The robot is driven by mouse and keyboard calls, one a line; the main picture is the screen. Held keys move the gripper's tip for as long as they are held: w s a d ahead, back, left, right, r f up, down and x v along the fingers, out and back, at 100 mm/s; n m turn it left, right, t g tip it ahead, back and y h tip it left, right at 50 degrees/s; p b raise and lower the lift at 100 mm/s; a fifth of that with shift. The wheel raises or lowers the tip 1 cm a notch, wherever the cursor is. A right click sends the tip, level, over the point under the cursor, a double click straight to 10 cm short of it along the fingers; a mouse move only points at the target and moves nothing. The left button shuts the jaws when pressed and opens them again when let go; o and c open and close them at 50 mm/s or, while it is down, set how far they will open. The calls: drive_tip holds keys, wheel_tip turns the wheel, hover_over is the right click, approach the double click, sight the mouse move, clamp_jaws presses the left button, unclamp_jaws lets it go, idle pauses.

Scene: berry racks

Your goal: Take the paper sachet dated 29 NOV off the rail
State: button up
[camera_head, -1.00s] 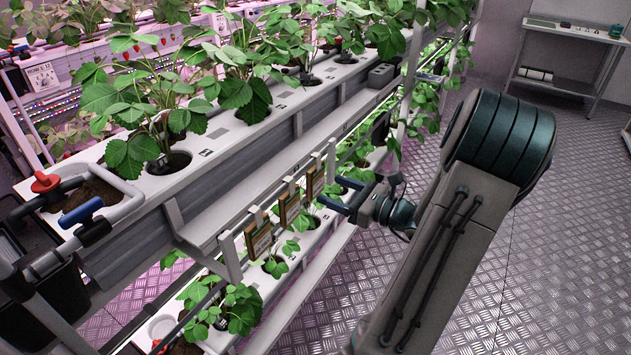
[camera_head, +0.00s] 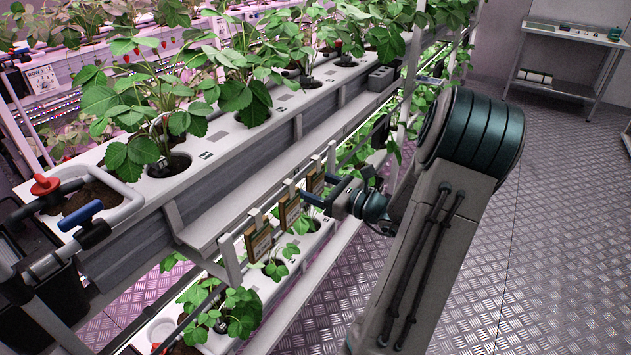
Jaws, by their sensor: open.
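Three small brown-framed paper sachets hang in a row on the rail (camera_head: 228,250) along the rack's side: a near one (camera_head: 259,243), a middle one (camera_head: 290,211) and a far one (camera_head: 315,183). Their printing is too small to read, so I cannot tell which is dated 29 NOV. My gripper (camera_head: 331,192) is open, its dark fingers pointing left toward the row. In the picture it lies just right of the far and middle sachets. I see no sachet between the fingers, and I cannot tell whether they touch one.
Strawberry plants stand in a white upper trough (camera_head: 225,135), with more in a lower trough (camera_head: 300,245) behind the sachets. Red (camera_head: 46,185) and blue (camera_head: 80,213) valve handles are at the left. A side table (camera_head: 570,35) stands far right. The metal floor (camera_head: 560,220) at right is clear.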

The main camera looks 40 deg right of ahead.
drive_tip(key=c, duration=0.6)
drive_tip(key=shift+r, duration=0.15)
drive_tip(key=shift+r+p, duration=0.6)
drive_tip(key=shift+p, duration=0.15)
drive_tip(key=shift+s, duration=0.1)
drive_tip(key=p+v, duration=0.2)
drive_tip(key=v, duration=0.7)
idle(0.5)
idle(0.5)
